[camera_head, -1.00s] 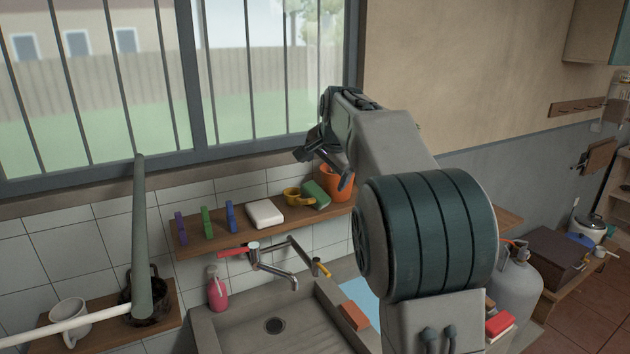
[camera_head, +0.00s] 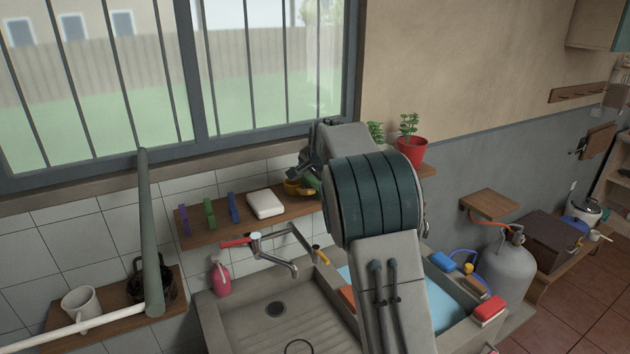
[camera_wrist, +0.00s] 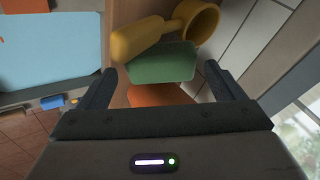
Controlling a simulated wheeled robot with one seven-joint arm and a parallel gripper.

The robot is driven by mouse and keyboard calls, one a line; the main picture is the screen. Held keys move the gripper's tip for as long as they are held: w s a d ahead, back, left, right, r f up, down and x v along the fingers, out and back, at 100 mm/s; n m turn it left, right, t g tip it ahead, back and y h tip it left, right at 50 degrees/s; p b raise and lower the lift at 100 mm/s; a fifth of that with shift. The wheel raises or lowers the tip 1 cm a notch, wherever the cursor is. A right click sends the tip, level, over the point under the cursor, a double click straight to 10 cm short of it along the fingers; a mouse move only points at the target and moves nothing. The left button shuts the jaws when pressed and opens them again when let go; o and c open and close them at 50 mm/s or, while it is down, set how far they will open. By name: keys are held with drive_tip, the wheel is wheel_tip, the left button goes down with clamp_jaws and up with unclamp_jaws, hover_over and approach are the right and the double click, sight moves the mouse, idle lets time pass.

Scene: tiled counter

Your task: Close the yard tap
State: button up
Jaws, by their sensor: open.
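The tap fitting on the tiled wall has a red lever (camera_head: 236,242), a metal spout (camera_head: 283,265) over the sink, and a pipe leading right to a yellow-handled tap (camera_head: 321,254). I cannot tell which part is the yard tap. My gripper (camera_head: 306,172) is above the shelf, up and left of the yellow handle and apart from it. In the wrist view its two fingers (camera_wrist: 160,88) are spread, with nothing held. Beyond them show a green block (camera_wrist: 163,63), a yellow dipper (camera_wrist: 137,40) and part of an orange pot (camera_wrist: 158,95). No tap is clear there.
A wooden shelf (camera_head: 200,240) above the tap carries pegs, a white block (camera_head: 265,204) and the dipper. A grey sink (camera_head: 240,330) lies below. A pink bottle (camera_head: 221,277) stands left of the tap. A red-potted plant (camera_head: 411,150) and gas cylinder (camera_head: 512,268) are at right.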

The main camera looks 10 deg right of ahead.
drive_tip(key=shift+x, duration=1)
drive_tip(key=c, duration=0.8)
drive_tip(key=shift+r, duration=0.15)
